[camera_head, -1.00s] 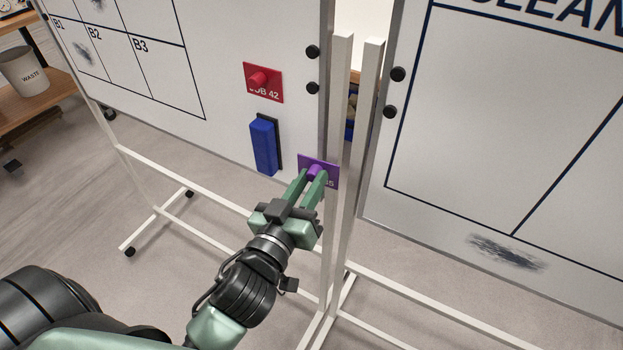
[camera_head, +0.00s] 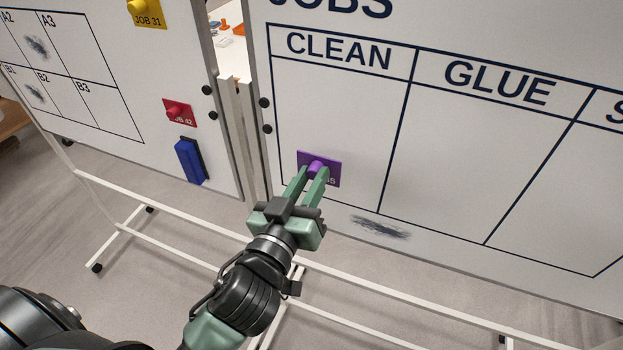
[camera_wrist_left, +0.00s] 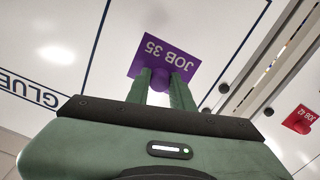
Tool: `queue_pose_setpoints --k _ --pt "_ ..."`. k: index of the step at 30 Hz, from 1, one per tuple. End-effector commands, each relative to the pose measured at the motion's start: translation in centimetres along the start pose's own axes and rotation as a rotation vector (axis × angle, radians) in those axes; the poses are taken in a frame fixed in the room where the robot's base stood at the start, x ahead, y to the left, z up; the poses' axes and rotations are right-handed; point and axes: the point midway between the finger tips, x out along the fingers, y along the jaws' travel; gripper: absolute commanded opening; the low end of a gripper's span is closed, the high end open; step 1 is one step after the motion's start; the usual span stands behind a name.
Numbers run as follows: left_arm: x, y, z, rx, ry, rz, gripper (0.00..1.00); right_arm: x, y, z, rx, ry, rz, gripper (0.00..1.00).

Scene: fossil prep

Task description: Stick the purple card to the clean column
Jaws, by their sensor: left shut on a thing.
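The purple card (camera_head: 330,166) with a purple knob is in front of the lower part of the CLEAN column (camera_head: 340,110) in the head view. In the left wrist view the card (camera_wrist_left: 165,47) reads JOB 35. My left gripper (camera_head: 316,174) is shut on the card's knob. I cannot tell whether the card touches the board or is held just off it. The left gripper also shows in the wrist view (camera_wrist_left: 160,85), with its fingers on either side of the knob. My right gripper is not in view.
A left whiteboard holds a red card (camera_head: 180,112), a blue eraser (camera_head: 190,160) and a yellow card (camera_head: 147,12). White posts (camera_head: 242,140) stand in the gap between the boards. A dark smudge (camera_head: 380,227) lies below the CLEAN column, whose middle is bare.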

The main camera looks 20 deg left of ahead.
Motion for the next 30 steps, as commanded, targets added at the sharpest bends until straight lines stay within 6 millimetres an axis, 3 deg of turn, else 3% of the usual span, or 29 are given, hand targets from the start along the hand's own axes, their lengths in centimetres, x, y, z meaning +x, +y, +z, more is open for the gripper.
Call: queue_pose_setpoints --k 7,21,30 --pt "0.0 0.0 0.0 -0.004 0.000 -0.001 0.00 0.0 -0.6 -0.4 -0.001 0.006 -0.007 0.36" --pt "4.8 0.1 -0.1 0.000 0.001 0.000 0.00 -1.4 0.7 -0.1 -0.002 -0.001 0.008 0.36" --pt "5.5 0.0 0.0 0.000 0.000 0.001 0.00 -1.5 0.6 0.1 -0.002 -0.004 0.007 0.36"
